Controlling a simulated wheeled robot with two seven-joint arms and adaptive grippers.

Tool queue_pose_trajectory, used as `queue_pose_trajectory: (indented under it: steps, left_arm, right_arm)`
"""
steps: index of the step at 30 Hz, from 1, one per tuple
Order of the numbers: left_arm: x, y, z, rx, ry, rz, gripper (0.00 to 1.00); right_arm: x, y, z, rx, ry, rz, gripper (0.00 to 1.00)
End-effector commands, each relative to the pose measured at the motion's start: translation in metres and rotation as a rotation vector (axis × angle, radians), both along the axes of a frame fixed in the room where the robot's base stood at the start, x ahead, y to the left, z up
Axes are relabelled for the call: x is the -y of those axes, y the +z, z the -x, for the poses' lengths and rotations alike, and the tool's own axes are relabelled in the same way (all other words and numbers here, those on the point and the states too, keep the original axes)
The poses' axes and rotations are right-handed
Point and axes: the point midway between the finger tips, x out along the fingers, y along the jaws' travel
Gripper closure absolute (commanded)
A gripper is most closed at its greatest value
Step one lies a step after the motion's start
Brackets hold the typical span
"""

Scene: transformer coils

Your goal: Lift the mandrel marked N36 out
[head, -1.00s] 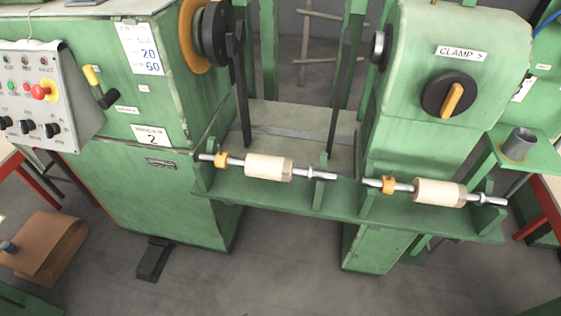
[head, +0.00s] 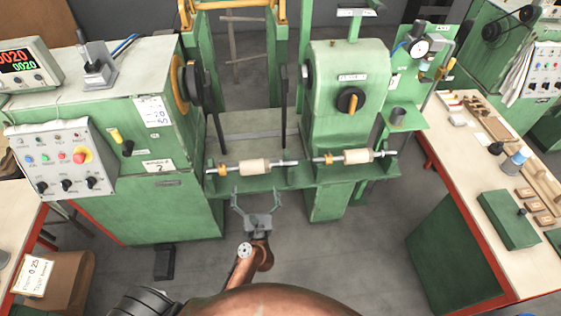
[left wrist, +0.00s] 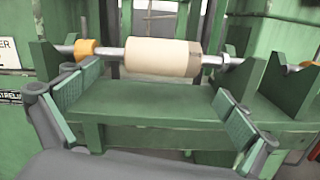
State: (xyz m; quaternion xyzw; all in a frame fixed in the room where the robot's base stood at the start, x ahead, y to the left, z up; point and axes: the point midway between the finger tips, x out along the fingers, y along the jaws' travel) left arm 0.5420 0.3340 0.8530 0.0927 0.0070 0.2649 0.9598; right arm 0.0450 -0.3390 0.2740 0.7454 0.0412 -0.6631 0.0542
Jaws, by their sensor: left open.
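Two mandrels lie level in notched supports on the green machine's front shelf. Each is a metal shaft with a cream wooden cylinder and an orange collar at its left. The left mandrel (head: 253,167) and right mandrel (head: 357,156) show in the head view; I can read no N36 mark on either. My left gripper (head: 255,200) is open and empty, just in front of and below the left mandrel. In the left wrist view, its spread fingers (left wrist: 155,88) face a mandrel (left wrist: 162,57) and stand apart from it. My right gripper is not in view.
The green shelf (left wrist: 145,100) and its upright notched brackets (left wrist: 280,85) are close to the left fingers. The clamp housing (head: 345,105) stands behind the right mandrel. A control panel (head: 62,160) is at left, and a cluttered workbench (head: 470,170) is at right.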

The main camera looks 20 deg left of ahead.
Motion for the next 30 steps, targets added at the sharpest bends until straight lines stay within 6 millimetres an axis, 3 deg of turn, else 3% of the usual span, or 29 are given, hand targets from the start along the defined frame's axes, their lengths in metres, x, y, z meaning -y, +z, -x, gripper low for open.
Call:
queue_pose_trajectory:
  steps: [1, 6, 24, 30]
  left_arm:
    - [0.001, 0.019, -0.003, 0.026, 0.005, 0.058, 0.00]
    - [0.002, 0.031, -0.009, 0.064, 0.012, 0.166, 0.00]
    - [-0.034, 0.028, -0.068, 0.064, 0.010, 0.174, 0.00]
    - [-0.038, 0.028, -0.074, 0.063, 0.011, 0.175, 0.00]
  right_arm:
    - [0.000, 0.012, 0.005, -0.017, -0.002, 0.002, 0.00]
    - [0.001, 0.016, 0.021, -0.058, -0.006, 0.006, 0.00]
    - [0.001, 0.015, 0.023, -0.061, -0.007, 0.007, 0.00]
    - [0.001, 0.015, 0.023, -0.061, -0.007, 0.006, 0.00]
